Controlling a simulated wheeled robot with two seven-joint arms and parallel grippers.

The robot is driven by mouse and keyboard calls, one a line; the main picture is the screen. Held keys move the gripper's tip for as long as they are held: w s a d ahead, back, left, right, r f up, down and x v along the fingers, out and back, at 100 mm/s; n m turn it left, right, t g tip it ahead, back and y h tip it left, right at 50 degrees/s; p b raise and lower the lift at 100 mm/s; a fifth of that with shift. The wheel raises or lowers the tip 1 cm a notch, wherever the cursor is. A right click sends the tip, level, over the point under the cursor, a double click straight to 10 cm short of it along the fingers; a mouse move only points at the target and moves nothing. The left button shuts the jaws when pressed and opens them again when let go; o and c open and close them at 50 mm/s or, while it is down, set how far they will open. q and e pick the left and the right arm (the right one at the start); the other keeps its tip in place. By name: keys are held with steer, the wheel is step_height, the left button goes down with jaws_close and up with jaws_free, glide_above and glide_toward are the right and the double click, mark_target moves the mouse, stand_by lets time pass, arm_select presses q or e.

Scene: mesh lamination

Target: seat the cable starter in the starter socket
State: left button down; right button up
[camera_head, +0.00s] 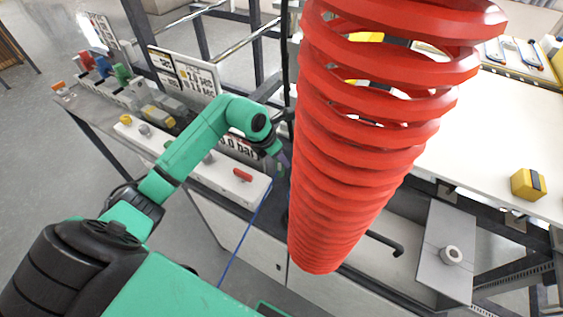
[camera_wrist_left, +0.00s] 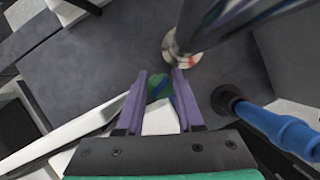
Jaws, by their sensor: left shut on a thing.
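My left gripper (camera_head: 283,162) is at the end of the green arm, low beside the red coil, and partly hard to make out. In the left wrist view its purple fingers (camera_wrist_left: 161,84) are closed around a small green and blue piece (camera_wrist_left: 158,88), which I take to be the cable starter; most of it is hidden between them. A thin blue cable (camera_head: 244,236) hangs near the gripper in the head view. I cannot pick out the starter socket with certainty. My right gripper is not in view.
A large red coil (camera_head: 370,130) blocks the middle of the head view. A white bench strip with a red switch (camera_head: 242,175) lies left of the gripper. A dark cylinder (camera_wrist_left: 215,22) and a blue hose fitting (camera_wrist_left: 285,130) stand close to the fingers. A yellow block (camera_head: 527,184) sits on the white table.

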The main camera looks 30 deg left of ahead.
mark_target(282, 166)
arm_select(q)
steer(key=f, duration=0.1)
steer(key=f+p, duration=0.2)
steer(key=shift+w+d+f, duration=0.1)
steer(key=shift+d, duration=0.15)
steer(key=shift+w+f, duration=0.1)
steer(key=shift+f, duration=0.2)
steer(key=shift+a+f+b, duration=0.1)
steer(key=shift+f+b, duration=0.2)
steer(key=shift+b, duration=0.1)
steer(key=c, duration=0.5)
jaws_free()
steer(key=shift+r, duration=0.1)
steer(key=shift+c, duration=0.2)
